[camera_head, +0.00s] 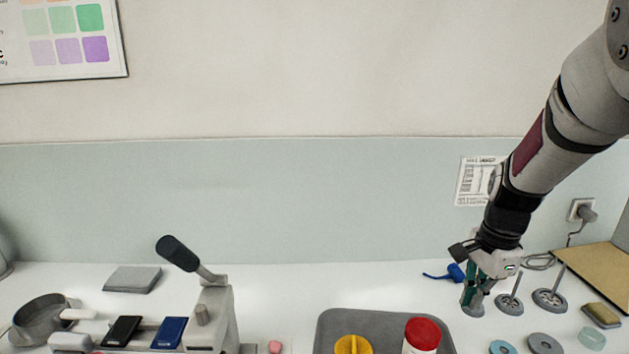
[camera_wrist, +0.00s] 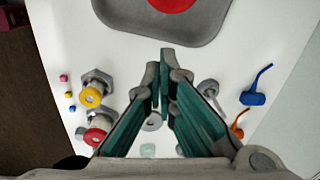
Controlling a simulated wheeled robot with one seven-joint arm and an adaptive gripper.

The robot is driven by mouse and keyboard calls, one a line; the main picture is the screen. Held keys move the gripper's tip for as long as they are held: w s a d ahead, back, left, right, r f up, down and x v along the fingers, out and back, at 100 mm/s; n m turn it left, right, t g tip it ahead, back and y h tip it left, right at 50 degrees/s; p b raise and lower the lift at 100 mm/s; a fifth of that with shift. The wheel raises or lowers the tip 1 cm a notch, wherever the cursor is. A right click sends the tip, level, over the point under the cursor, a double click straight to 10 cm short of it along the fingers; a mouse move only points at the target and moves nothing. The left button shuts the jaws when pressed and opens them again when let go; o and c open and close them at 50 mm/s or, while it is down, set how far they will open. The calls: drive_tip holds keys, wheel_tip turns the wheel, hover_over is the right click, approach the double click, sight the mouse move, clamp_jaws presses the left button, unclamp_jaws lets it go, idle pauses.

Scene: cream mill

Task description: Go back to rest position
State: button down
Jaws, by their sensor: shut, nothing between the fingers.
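My gripper (camera_head: 472,298) hangs at the right of the white counter, pointing down, above the area with upright grey posts on round bases (camera_head: 509,302). In the wrist view my gripper (camera_wrist: 164,60) shows its green-lined fingers converging at the tips, shut with nothing between them. The arm reaches in from the upper right. One post base lies directly under or behind the fingers, and I cannot tell how far below the tips it is.
A grey tray (camera_head: 330,322) with a yellow piece (camera_head: 353,345) and a red-lidded jar (camera_head: 422,335) stands front centre. A blue object (camera_head: 455,273) lies behind the gripper. A lever machine (camera_head: 216,318) stands left. A tan board (camera_head: 600,275) is at right.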

drive_tip(key=s+a+r+n+t, duration=0.2)
drive_tip(key=s+a+r+n, duration=0.6)
drive_tip(key=r, duration=0.3)
drive_tip(key=s+a+r+n+t, duration=0.1)
drive_tip(key=s+a+r+n, duration=0.1)
drive_tip(key=s+n, duration=0.2)
drive_tip(key=s+a+r+n+t, duration=0.1)
drive_tip(key=s+a+n, duration=0.2)
drive_tip(key=s+n, duration=0.2)
drive_tip(key=shift+s+a+r+t, duration=0.3)
drive_tip(key=shift+s+r, duration=0.1)
drive_tip(key=shift+s, duration=1.05)
